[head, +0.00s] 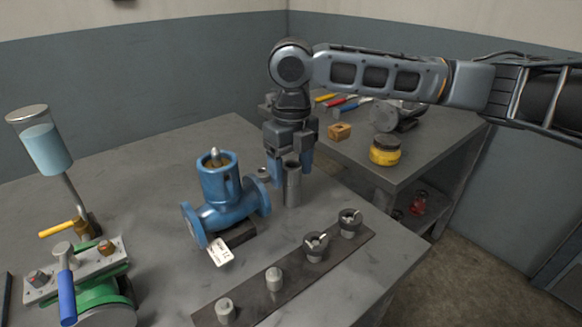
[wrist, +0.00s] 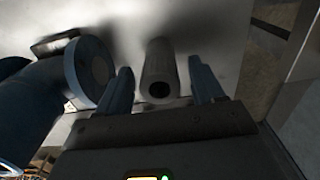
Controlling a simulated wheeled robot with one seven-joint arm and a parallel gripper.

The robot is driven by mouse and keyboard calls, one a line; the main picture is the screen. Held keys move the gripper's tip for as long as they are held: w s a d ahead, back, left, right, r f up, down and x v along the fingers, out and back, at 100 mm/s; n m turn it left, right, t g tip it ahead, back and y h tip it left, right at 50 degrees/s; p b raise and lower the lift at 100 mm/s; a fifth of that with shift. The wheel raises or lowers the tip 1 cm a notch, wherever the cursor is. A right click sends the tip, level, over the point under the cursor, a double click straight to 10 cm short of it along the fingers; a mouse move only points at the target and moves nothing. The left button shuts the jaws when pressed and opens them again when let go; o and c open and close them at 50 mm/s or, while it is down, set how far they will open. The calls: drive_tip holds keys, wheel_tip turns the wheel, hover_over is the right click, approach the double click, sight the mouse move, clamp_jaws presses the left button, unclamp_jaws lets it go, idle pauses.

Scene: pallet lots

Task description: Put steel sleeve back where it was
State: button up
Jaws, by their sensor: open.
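The steel sleeve (head: 291,186) is a grey hollow cylinder standing upright on the table, just right of the blue valve (head: 219,190). My gripper (head: 291,174) is open, pointing down, with its blue fingers around the top of the sleeve in the head view. In the wrist view the sleeve (wrist: 160,72) shows its dark open end between my two spread fingers (wrist: 160,84), with a gap on each side. A valve flange (wrist: 88,68) is close to the left finger there.
A dark strip (head: 258,301) with several grey fittings lies at the front. A green pump with a blue handle (head: 67,296) and an oil cup (head: 44,145) stand left. A yellow jar (head: 385,151) and tan block (head: 339,132) sit on the back right bench.

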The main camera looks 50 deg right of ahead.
wheel_tip(320, 180, up, 12)
drive_tip(key=shift+r, duration=0.15)
idle(0.3)
idle(0.6)
